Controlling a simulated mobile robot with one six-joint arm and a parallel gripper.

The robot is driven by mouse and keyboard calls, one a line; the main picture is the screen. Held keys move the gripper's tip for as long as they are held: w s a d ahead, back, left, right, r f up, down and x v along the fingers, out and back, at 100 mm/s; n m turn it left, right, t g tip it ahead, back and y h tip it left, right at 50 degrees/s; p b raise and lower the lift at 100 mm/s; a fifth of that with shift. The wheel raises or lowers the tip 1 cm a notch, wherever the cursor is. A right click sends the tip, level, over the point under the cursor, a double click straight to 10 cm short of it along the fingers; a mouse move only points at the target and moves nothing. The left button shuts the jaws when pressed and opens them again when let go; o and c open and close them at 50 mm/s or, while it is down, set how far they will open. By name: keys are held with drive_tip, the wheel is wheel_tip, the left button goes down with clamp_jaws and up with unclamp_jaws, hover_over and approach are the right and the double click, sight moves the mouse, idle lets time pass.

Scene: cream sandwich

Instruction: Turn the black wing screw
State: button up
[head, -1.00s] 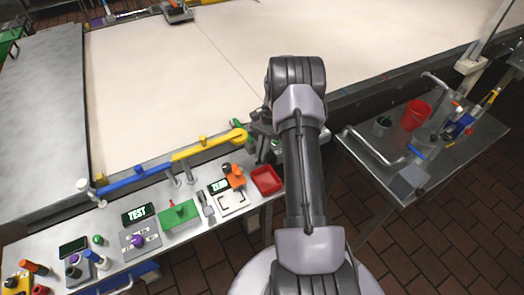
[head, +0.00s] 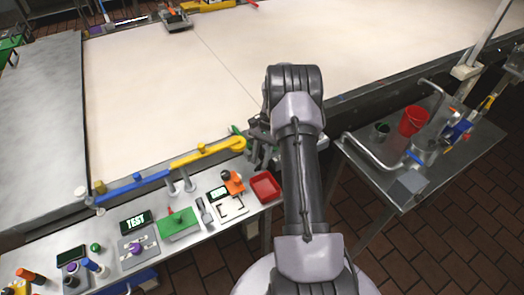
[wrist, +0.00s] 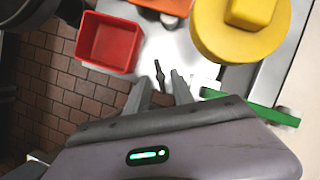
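The black wing screw (wrist: 159,74) shows in the wrist view as a small, slim dark piece on the pale metal bench, between the red bin and the yellow round part. My gripper (wrist: 162,78) is open and empty, with its two fingers spread and pointing toward the screw. The screw appears just past the gap between the fingertips. I cannot tell the height between them. In the head view my gripper (head: 258,133) is at the bench's right end, partly behind my arm, and I cannot make out the screw there.
A red bin (wrist: 108,42) is left of the screw and an orange part (wrist: 165,5) is beyond it. A yellow round part (wrist: 240,25) and a green bar (wrist: 262,115) are close on the right. A side table with a red bucket (head: 413,121) stands right of my arm.

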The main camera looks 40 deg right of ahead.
drive_tip(key=p+v, duration=0.4)
drive_tip(key=v, duration=1.3)
drive_tip(key=shift+w, duration=0.1)
